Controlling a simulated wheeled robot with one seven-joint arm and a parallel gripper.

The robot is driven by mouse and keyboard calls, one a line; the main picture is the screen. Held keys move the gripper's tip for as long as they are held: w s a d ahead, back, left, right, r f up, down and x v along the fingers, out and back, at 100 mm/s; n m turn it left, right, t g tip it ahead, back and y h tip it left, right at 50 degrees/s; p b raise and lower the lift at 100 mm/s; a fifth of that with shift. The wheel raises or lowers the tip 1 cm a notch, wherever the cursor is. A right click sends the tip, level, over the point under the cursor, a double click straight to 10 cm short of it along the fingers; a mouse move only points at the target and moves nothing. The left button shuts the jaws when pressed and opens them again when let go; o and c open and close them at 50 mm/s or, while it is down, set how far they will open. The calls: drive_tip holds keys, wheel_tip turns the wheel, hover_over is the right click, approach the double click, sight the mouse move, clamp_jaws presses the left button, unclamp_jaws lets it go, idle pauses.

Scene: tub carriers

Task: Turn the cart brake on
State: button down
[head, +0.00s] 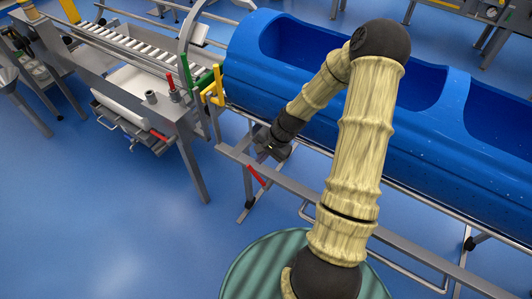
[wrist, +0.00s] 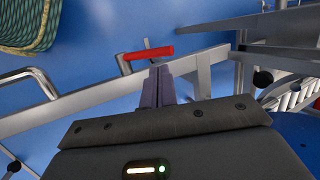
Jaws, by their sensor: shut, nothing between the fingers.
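The cart carries a long blue tub (head: 245,62) on a grey metal frame (head: 300,187). A short red brake lever (head: 256,176) is on the frame's left end, sloping down to the right in the head view. In the wrist view the red lever (wrist: 148,53) lies crosswise just beyond my fingertips. My gripper (head: 266,154) is above the lever, by the tub's left end. In the wrist view my gripper (wrist: 159,70) is shut and empty, its fingers pointing at the lever. I cannot tell whether they touch it.
A grey metal table with rollers (head: 125,38) stands left of the cart, with red (head: 170,82) and yellow (head: 218,98) handles near its end. A bent tube handle (wrist: 30,82) sticks out from the cart frame. Blue floor is open at the lower left.

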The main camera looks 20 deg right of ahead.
sight(252, 170)
drive_tip(key=b+x, duration=0.1)
drive_tip(key=x, duration=0.7)
drive_tip(key=shift+a+f, duration=0.1)
drive_tip(key=shift+f, duration=0.1)
